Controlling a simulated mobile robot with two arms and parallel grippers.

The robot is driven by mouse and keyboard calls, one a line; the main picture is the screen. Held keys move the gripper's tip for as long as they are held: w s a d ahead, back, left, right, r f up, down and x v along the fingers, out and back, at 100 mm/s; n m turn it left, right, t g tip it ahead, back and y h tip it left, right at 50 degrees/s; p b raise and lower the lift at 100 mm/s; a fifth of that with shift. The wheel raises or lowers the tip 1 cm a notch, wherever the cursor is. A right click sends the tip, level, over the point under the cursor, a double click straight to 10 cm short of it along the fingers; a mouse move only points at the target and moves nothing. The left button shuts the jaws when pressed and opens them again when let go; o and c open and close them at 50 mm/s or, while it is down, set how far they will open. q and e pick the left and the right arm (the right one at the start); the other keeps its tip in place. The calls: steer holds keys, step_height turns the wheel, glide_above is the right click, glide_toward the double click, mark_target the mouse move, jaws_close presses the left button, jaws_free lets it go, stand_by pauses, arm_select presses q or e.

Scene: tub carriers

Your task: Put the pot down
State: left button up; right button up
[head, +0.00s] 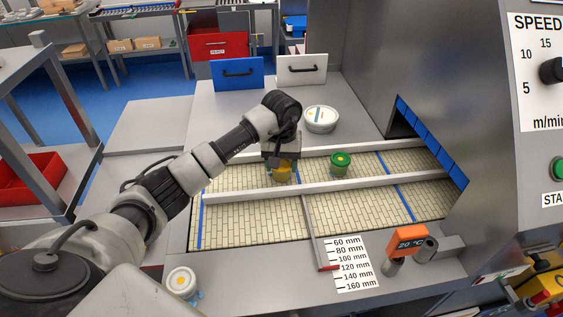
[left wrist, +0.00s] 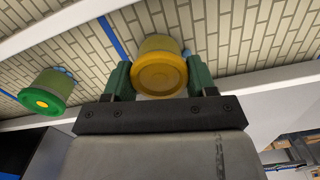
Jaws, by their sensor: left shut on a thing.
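My left gripper (head: 281,160) points down over the belt and is shut on a yellow-lidded pot (head: 281,173). The left wrist view shows the pot (left wrist: 160,70) between the two green fingers of the gripper (left wrist: 158,80). The pot is upright, in the lane between the two light rails, close over the belt (head: 300,217). I cannot tell whether its base touches the belt. A green-lidded pot (head: 340,163) stands on the belt to its right, in the same lane; it also shows in the left wrist view (left wrist: 47,92). My right gripper is not in view.
The far rail (head: 370,146) and near rail (head: 345,187) bound the lane. A white-lidded pot (head: 182,281) stands at the front left. The machine opening (head: 404,122) is at right. Blue lines cross the belt.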

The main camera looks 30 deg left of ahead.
arm_select(q)
steer(key=o, duration=0.9)
steer(key=shift+o, duration=0.2)
steer(key=shift+r, duration=0.25)
step_height(320, 180, up, 12)
steer(key=b, duration=0.2)
steer(key=shift+f, duration=0.15)
